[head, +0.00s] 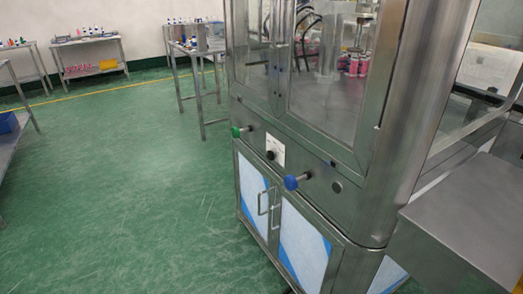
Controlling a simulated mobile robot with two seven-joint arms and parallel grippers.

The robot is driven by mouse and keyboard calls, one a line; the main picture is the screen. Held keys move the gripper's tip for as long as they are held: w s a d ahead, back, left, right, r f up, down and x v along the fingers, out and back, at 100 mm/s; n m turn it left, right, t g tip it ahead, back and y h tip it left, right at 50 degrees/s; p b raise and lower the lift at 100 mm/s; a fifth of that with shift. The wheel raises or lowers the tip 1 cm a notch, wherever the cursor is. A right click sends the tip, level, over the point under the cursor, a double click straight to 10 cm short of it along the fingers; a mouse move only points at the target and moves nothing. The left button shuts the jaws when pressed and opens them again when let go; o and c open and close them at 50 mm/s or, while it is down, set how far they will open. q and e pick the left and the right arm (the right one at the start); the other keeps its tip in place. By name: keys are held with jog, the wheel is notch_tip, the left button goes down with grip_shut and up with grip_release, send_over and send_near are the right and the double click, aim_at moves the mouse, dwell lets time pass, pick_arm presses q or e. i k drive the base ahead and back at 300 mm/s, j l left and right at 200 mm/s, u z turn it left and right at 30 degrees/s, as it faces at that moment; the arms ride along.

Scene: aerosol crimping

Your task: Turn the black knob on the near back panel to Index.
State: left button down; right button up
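The black knob (270,155) sits on a small white label plate (277,148) on the steel panel (318,172) of the machine, below its glass doors. The knob and the plate's markings are too small to read, so I cannot tell which position it points to. A green knob (237,132) sticks out to its left and a blue knob (292,183) to its right. Neither of my grippers is in view.
Lower cabinet doors with handles (262,203) are below the panel. A steel ledge (470,210) juts out at the right. Steel tables with bottles stand at the back and left. The green floor (120,200) left of the machine is clear.

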aim_at(270, 155)
jog(key=i+j+z, duration=0.15)
jog(key=i+z, duration=0.2)
jog(key=i+j+z, duration=0.4)
jog(key=i, duration=0.15)
jog(key=i+j+z, duration=0.35)
jog(key=i+l, duration=0.05)
